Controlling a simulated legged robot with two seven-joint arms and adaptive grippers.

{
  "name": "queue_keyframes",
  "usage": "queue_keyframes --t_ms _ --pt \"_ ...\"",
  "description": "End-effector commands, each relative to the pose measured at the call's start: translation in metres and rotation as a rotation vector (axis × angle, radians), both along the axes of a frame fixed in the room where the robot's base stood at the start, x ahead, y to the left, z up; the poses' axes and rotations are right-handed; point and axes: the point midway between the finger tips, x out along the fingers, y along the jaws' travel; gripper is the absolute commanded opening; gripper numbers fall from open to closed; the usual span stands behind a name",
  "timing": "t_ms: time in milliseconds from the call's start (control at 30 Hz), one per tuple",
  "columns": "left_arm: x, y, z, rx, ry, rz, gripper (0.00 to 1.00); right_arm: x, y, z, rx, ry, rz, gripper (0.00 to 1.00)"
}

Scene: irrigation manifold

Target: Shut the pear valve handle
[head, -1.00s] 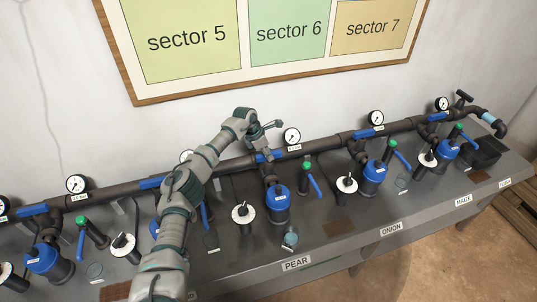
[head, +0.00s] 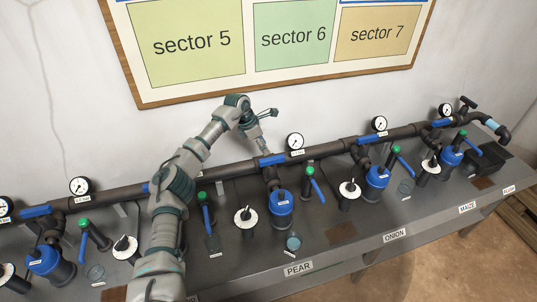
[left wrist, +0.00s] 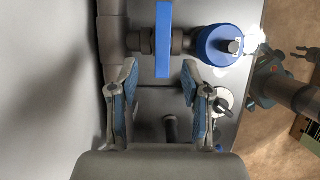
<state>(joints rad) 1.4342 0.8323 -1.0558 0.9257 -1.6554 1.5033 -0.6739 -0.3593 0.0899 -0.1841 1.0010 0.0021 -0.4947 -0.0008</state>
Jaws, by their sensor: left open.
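The pear valve handle is a blue bar (head: 272,160) on the branch pipe, behind the blue canister (head: 281,204) above the PEAR label (head: 297,269). In the left wrist view the blue bar (left wrist: 163,40) lies crosswise to the branch pipe. My left gripper (head: 264,147) is just above and behind the handle. In the left wrist view its open fingers (left wrist: 160,76) stand wide apart, the near end of the bar between their tips, touching neither as far as I can tell. What seems to be my right gripper (left wrist: 303,54) is small and dark at the right edge.
A pressure gauge (head: 295,141) stands close right of the handle. A green-topped blue lever (head: 313,183) and a white dial (head: 246,217) flank the canister. The main pipe (head: 325,149) runs along the wall. The bench front (head: 340,259) is clear.

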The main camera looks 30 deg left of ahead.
Motion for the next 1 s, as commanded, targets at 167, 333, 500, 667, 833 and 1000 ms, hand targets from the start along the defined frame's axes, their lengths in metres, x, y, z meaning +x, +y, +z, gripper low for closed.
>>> queue_keyframes --t_ms 167,333,500,667,833,1000 --pt "-0.008 0.009 0.028 -0.001 -0.002 0.0 0.48 0.0 0.0 0.0 0.0 0.001 0.0 0.4" --pt "-0.011 0.012 0.038 -0.002 -0.001 0.0 0.48 0.0 0.0 0.0 0.0 0.001 0.0 0.4" --pt "-0.012 0.012 0.039 -0.001 0.0 0.0 0.48 0.0 0.0 0.0 0.0 0.0 0.0 0.4" --pt "-0.012 0.012 0.039 -0.002 -0.001 0.001 0.48 0.0 0.0 0.0 0.0 0.0 0.0 0.4" --pt "-0.012 0.012 0.047 -0.001 -0.002 0.0 0.48 0.002 0.0 0.01 0.001 -0.003 0.0 0.4" --pt "-0.012 0.012 0.059 -0.002 -0.001 0.001 0.48 0.005 0.0 0.026 0.001 -0.008 0.0 0.4"
